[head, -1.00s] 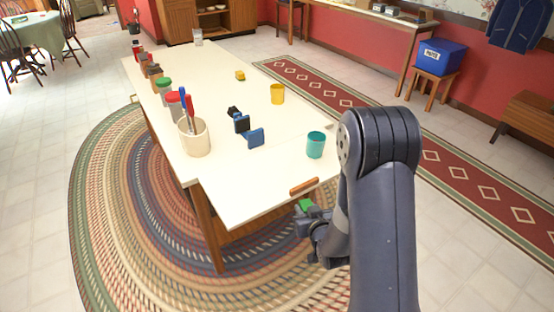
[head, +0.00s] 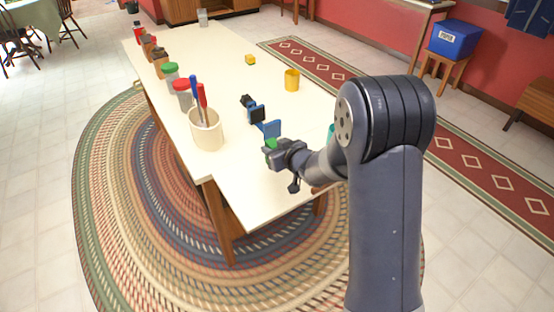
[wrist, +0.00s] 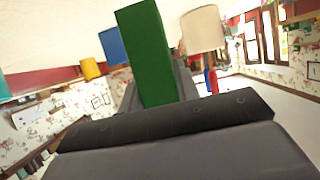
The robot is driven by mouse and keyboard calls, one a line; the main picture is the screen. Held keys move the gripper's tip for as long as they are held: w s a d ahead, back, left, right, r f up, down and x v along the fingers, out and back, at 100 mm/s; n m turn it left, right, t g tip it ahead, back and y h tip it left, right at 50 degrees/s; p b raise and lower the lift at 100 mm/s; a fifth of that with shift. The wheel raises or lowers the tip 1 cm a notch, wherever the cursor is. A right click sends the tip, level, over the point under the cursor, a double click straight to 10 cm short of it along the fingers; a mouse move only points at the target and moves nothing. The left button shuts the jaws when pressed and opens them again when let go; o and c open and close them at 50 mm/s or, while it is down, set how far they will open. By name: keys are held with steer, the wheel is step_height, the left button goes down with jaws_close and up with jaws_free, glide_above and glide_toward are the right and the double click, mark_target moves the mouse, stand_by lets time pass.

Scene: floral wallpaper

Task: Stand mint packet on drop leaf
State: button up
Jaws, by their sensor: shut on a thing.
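The mint packet is a small green box (wrist: 147,55); it shows as a small green patch in the head view (head: 271,143). My gripper (head: 272,149) is shut on it and holds it over the near part of the table, the drop leaf (head: 250,190). In the wrist view, which looks upside down, the packet stands out from between the fingers (wrist: 150,92). I cannot tell how high its end is above the leaf. Much of the packet is hidden by the gripper in the head view.
A cream crock (head: 206,133) with red and blue utensils stands left of my gripper. Blue and black blocks (head: 271,128) are just behind it. A teal cup (head: 331,133) is mostly hidden by my arm. A yellow mug (head: 292,80) is farther back. The leaf's front is clear.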

step_height(320, 180, down, 4)
steer(key=shift+f, duration=0.1)
steer(key=shift+b, duration=0.3)
steer(key=shift+f+b, duration=0.4)
steer(key=shift+b, duration=0.05)
steer(key=o, duration=1)
steer(key=shift+c, duration=0.2)
steer(key=shift+r, duration=0.15)
steer(key=shift+r+p, duration=0.65)
steer(key=shift+p, duration=0.15)
steer(key=v, duration=1.2)
steer(key=shift+f+b, duration=0.3)
steer(key=shift+f, duration=0.05)
